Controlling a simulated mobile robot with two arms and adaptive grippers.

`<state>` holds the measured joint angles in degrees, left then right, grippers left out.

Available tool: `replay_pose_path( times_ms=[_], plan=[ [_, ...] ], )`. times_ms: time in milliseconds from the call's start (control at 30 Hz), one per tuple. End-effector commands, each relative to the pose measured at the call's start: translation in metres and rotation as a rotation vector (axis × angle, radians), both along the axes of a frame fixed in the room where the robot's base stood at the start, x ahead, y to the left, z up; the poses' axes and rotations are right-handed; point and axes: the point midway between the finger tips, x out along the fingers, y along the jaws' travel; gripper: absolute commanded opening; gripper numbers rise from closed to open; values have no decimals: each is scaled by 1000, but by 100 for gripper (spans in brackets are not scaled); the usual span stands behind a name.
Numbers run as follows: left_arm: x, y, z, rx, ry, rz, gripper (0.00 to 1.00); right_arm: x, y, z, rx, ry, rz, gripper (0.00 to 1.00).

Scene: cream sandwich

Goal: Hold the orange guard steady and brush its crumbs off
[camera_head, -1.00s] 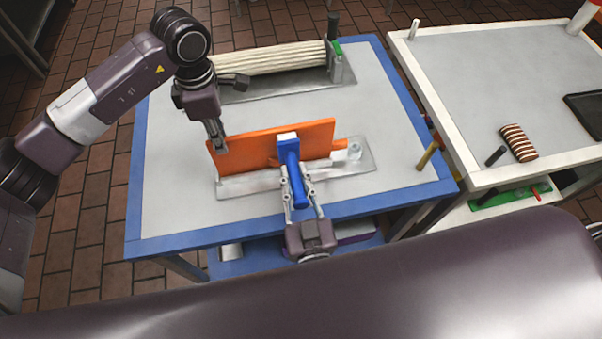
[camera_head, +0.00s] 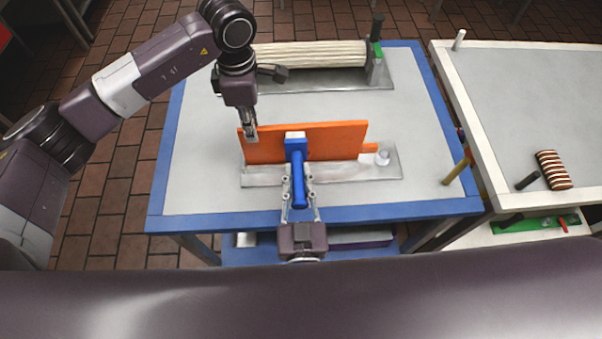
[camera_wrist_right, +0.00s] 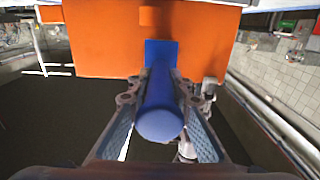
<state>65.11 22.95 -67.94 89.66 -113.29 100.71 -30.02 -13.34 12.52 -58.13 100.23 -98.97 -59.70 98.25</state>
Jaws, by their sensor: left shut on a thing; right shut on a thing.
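The orange guard (camera_head: 335,139) stands upright as a panel on a grey base plate (camera_head: 330,174) on the table. My left gripper (camera_head: 249,130) is shut on the guard's left end at its top edge. My right gripper (camera_head: 300,197) is shut on the blue handle of a brush (camera_head: 299,165), in front of the guard. In the right wrist view the blue brush (camera_wrist_right: 160,105) points at the orange face (camera_wrist_right: 105,40). I cannot make out crumbs.
The blue-edged table (camera_head: 200,150) also holds a pale ribbed roller (camera_head: 310,55) behind the guard. A yellow-handled tool (camera_head: 457,170) is at the right edge. A white-edged table (camera_head: 500,110) with a striped brown item (camera_head: 554,170) stands to the right.

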Motion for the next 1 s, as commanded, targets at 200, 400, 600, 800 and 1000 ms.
replay_pose_path(
  times_ms=[200,400,600,800,1000],
  plan=[
    [0,0,0,-1,1,0,0,-11,0,0,0,1,2,0],
    [0,0,0,0,1,0,0,-31,0,0,1,2,1,0],
    [0,0,0,0,0,0,0,-51,0,0,1,1,1,0],
    [0,0,0,0,0,1,0,-67,0,0,1,0,0,0],
    [0,0,0,0,0,0,0,-70,0,1,1,-1,0,0]
  ],
)
